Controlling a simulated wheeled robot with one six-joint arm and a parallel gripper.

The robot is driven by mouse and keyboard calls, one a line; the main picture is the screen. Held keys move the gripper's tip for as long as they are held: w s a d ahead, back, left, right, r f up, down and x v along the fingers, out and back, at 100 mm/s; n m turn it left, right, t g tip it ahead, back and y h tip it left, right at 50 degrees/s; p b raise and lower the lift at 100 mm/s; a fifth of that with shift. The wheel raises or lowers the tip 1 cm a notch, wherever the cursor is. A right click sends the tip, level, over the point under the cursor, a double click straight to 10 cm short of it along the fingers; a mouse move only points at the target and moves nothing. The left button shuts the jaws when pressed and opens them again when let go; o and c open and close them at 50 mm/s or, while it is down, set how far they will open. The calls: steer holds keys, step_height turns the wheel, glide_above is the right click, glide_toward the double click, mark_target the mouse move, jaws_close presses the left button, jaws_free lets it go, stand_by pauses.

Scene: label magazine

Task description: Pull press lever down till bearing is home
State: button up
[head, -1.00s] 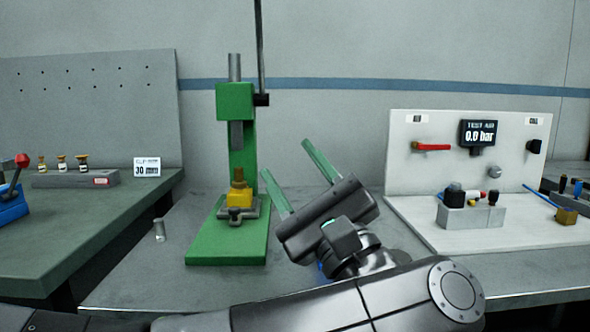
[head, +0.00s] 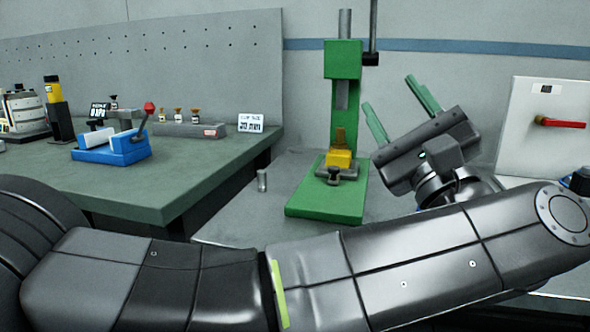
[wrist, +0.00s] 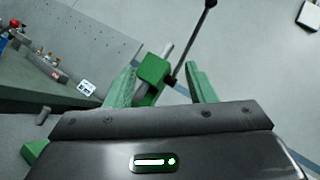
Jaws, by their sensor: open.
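The green press (head: 343,60) stands on its green base plate (head: 325,203) at the middle of the head view. Its grey ram (head: 342,94) hangs above a yellow block (head: 339,159) with a brass-coloured piece (head: 340,137) upright on it; the ram and this piece are apart. The dark lever (head: 374,28) rises from the right of the press head and leaves the top of the head view. In the wrist view the lever (wrist: 192,45) shows with its round knob (wrist: 210,3). My gripper (head: 393,102) is open and empty, right of the press, its green fingers pointing up-left.
A small grey cylinder (head: 262,180) stands left of the press. A green-topped bench (head: 150,195) at left holds a blue vise (head: 110,148) with a red-knobbed handle and a grey block of fittings (head: 190,130). A white panel (head: 550,105) stands at right.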

steer(key=b+x, duration=0.1)
steer(key=x, duration=0.7)
steer(key=shift+w+r, duration=0.1)
steer(key=shift+w, duration=0.05)
stand_by(0.5)
steer(key=shift+p+v, duration=1)
steer(key=shift+v, duration=5.35)
steer(key=b+x, duration=0.2)
steer(key=x, duration=1.2)
step_height(320, 180, up, 11)
steer(key=w+p, duration=0.2)
steer(key=p, duration=0.8)
steer(key=shift+d+h, duration=0.25)
steer(key=shift+h, duration=0.05)
steer(key=shift+w, duration=0.1)
